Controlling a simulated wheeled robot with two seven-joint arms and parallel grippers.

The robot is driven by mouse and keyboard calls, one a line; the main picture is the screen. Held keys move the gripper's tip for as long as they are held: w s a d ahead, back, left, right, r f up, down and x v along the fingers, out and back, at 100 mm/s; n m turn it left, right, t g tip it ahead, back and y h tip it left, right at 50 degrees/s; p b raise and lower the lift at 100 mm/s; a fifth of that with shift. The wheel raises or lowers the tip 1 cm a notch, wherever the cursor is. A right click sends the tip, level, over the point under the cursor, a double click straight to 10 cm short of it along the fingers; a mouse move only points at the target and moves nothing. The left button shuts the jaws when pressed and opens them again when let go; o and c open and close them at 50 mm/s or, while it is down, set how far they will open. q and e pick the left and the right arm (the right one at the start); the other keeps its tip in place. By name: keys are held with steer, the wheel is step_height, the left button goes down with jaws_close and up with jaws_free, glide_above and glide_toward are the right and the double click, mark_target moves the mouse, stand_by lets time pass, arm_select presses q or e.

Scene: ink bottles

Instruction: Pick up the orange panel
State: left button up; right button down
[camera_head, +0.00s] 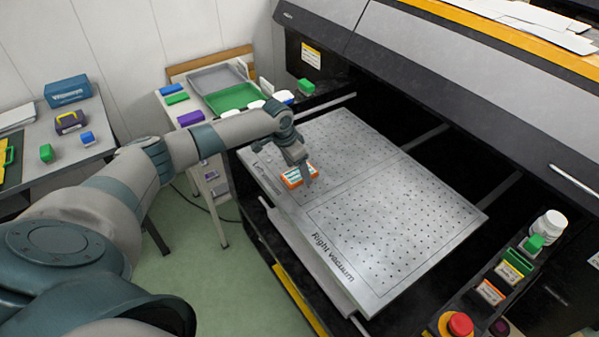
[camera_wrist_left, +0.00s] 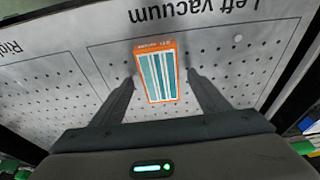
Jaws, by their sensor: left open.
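The orange panel (camera_head: 292,179) lies on the perforated metal bed near its left edge, partly hidden by my left gripper in the head view. In the left wrist view the panel (camera_wrist_left: 156,72) is an orange-bordered rectangle with teal and white stripes, beside the "Left vacuum" lettering. My left gripper (camera_head: 305,178) is open over the panel. In the wrist view its two fingers (camera_wrist_left: 160,78) stand on either side of the panel with a gap to each side. My right gripper is not in view.
The perforated bed (camera_head: 400,217) is otherwise mostly clear and sits in a dark printer. Its cover (camera_head: 440,70) rises behind. A red button (camera_head: 460,324) and a white bottle (camera_head: 549,224) are at the right. Side tables with trays (camera_head: 215,79) and small boxes stand at the left.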

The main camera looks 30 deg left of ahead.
arm_select(q)
steer(key=shift+f, duration=0.35)
steer(key=shift+c, duration=0.4)
steer(key=c, duration=1.1)
steer(key=shift+o, duration=0.2)
steer(key=shift+w+r, duration=0.1)
steer(key=shift+r, duration=0.1)
